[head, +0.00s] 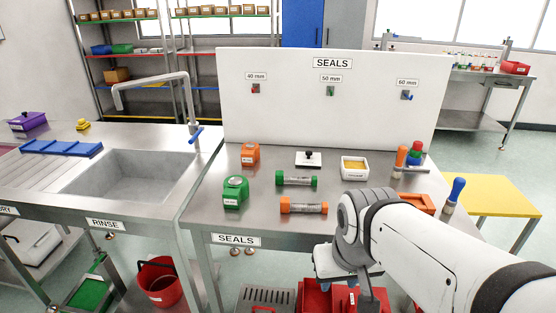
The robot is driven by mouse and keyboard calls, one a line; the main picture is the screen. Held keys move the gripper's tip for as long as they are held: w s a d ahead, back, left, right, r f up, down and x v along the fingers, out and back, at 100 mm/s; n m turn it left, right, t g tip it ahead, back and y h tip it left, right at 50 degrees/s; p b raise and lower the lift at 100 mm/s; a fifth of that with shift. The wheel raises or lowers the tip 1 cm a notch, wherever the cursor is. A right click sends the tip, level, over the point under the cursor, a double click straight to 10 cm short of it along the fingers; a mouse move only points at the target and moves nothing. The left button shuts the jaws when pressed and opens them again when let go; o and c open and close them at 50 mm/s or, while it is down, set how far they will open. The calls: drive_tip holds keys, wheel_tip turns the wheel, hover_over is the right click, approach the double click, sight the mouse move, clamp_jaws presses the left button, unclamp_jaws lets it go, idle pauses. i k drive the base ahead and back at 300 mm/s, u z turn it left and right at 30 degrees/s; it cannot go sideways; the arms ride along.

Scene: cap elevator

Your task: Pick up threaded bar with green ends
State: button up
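The threaded bar with green ends (296,181) lies on its side on the steel table marked SEALS, running left to right. Its dark middle and both green ends show. A similar bar with orange ends (303,206) lies just in front of it, apart from it. My gripper (364,294) is low at the bottom of the head view, in front of the table's front edge and to the right of both bars. It points down and is partly cut off by the frame, so its fingers are not clear. It is well away from the green-ended bar.
A white tray of yellow material (354,168) and a black-knobbed white plate (308,159) lie behind. Coloured-handled tools (401,160) stand at right. A white SEALS panel (331,100) closes the back.

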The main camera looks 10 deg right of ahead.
sight(280, 178)
drive_tip(key=u, duration=0.05)
drive_tip(key=i, duration=1)
drive_tip(key=z, duration=0.05)
